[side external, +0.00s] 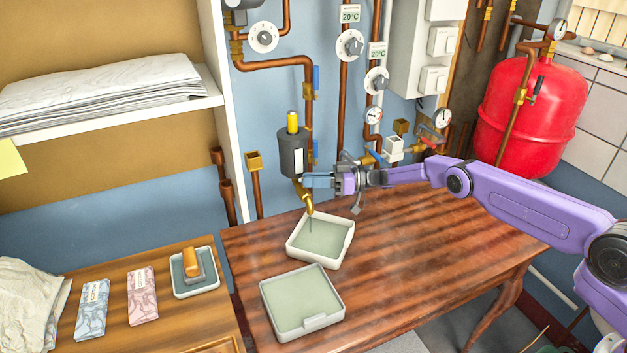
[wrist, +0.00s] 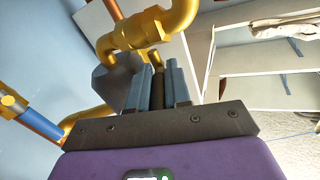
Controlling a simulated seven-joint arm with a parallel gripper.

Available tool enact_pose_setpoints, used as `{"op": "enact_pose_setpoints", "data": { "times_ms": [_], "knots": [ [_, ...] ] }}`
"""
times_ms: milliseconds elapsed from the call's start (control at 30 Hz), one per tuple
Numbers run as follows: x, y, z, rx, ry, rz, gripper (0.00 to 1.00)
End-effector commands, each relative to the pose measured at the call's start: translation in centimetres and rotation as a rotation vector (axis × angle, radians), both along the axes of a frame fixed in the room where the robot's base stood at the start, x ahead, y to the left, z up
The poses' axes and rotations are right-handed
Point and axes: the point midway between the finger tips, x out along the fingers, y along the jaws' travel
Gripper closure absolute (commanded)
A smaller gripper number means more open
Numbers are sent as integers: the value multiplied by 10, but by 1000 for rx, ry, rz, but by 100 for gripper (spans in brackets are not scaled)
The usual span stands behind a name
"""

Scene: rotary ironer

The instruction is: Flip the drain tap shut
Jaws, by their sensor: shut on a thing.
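The brass drain tap (side external: 306,196) sits under a dark grey cylinder (side external: 291,155) on the wall pipework. Its spout points down over a pale tray (side external: 347,248) on the wooden table, and a thin line hangs from the spout into the tray. My gripper (side external: 306,181) reaches in from the right at the tap. In the wrist view, my gripper's blue-grey fingers (wrist: 160,85) are closed on the tap's dark lever (wrist: 157,92), with brass fittings just beyond. In the side view the fingers mostly hide the lever, so its exact angle is hard to tell.
A second pale tray (side external: 333,318) lies nearer on the table. Copper pipes with a blue-handled valve (side external: 316,78) rise behind. A small gauge (side external: 442,118) and red tank (side external: 530,108) stand to the right. The table right of the trays is clear.

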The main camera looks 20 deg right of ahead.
Motion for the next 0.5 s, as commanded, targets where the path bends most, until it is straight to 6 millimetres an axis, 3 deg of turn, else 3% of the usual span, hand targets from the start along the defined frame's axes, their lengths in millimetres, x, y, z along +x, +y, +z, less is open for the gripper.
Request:
{"op": "enact_pose_setpoints", "data": {
  "times_ms": [67, 100, 167, 500],
  "knots": [
    [0, 0, 1, 3, -1, -2, 100],
    [1, 0, 1, 3, -1, -2, 72],
    [1, 0, 1, 3, -1, -2, 57],
    [1, 0, 1, 1, 0, -6, 57]
  ]
}}
